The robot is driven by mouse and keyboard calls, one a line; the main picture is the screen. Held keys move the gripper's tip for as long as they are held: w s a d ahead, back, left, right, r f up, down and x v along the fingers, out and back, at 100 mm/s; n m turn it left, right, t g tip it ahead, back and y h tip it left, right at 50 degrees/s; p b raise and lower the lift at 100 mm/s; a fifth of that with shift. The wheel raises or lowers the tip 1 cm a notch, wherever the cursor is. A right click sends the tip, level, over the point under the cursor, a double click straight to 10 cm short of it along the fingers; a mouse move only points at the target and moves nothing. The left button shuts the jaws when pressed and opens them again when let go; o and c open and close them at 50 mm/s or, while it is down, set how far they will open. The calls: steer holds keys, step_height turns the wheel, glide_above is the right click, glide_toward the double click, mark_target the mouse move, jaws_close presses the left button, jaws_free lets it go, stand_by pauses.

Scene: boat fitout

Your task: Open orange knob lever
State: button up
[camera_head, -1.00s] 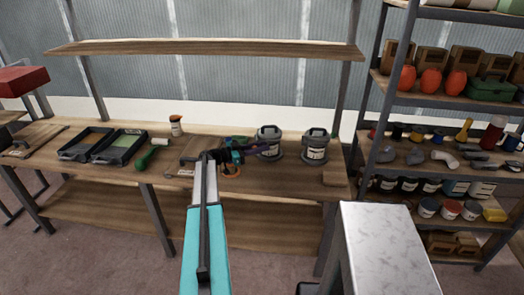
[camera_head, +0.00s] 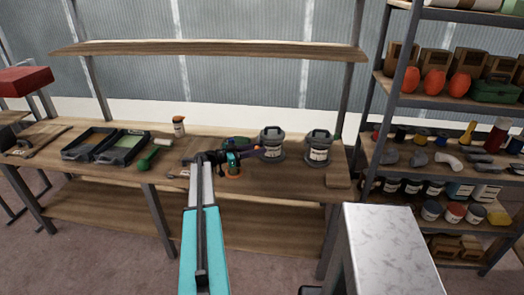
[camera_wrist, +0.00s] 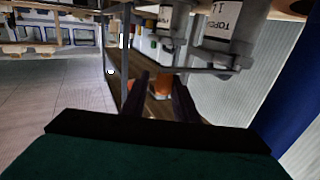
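My arm reaches over the workbench (camera_head: 110,173), and my gripper (camera_head: 258,151) is small and dark at its far end, beside a grey lidded pot (camera_head: 272,143). In the wrist view the two dark fingers of my gripper (camera_wrist: 162,98) stand apart, with a gap between them. A small orange thing (camera_wrist: 162,82) shows in that gap, beyond or between the fingertips; I cannot tell if it touches them. It may be the orange knob lever, but its shape is too small to make out. An orange ring-like spot (camera_head: 233,176) shows below my wrist in the head view.
A second grey pot (camera_head: 318,148) stands to the right. Paint trays (camera_head: 88,143), a green-handled tool (camera_head: 149,160) and a small bottle (camera_head: 178,125) are on the left. A loaded shelf rack (camera_head: 404,120) is at the right. A pale-topped block (camera_head: 388,240) stands in front.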

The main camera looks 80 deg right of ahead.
steer(key=b+v, duration=0.3)
steer(key=v, duration=0.8)
stand_by(0.4)
